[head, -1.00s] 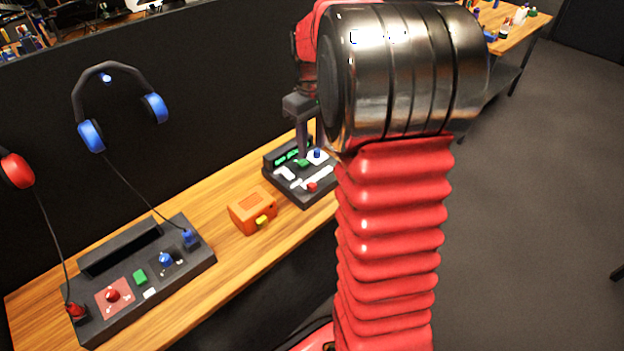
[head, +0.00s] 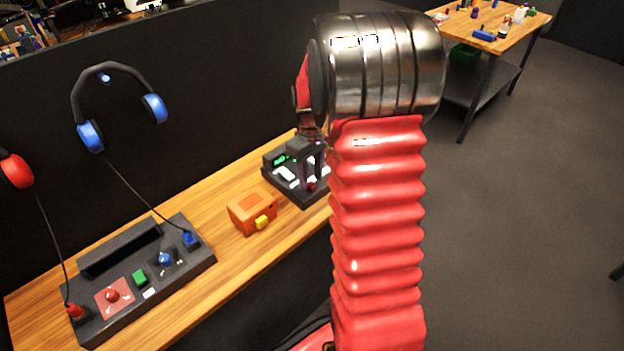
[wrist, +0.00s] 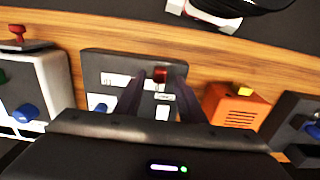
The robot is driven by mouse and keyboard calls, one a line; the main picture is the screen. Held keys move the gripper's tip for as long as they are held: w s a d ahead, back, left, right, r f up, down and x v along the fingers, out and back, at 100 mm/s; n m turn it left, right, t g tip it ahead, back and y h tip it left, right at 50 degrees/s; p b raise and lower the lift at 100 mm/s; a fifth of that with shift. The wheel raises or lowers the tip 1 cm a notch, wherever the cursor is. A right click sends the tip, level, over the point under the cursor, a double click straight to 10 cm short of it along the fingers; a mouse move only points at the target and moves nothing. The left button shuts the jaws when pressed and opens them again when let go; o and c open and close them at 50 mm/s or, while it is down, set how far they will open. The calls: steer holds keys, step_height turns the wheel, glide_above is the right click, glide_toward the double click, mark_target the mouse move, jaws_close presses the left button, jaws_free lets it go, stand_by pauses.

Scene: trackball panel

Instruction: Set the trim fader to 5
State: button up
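The small dark panel (head: 304,200) sits on the wooden bench, partly hidden by my gripper and arm. It also shows in the wrist view (wrist: 90,68). In the head view my gripper (head: 315,182) is over the panel near the red cap.
An orange box (head: 252,210) with a yellow part stands left of the panel. Further left is a long dark console (head: 205,255) with knobs and cables. Headphones (head: 108,72) hang on the dark wall behind. Bare bench (head: 225,280) lies in front.

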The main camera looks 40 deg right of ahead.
steer(key=shift+f, duration=0.9)
jaws_close()
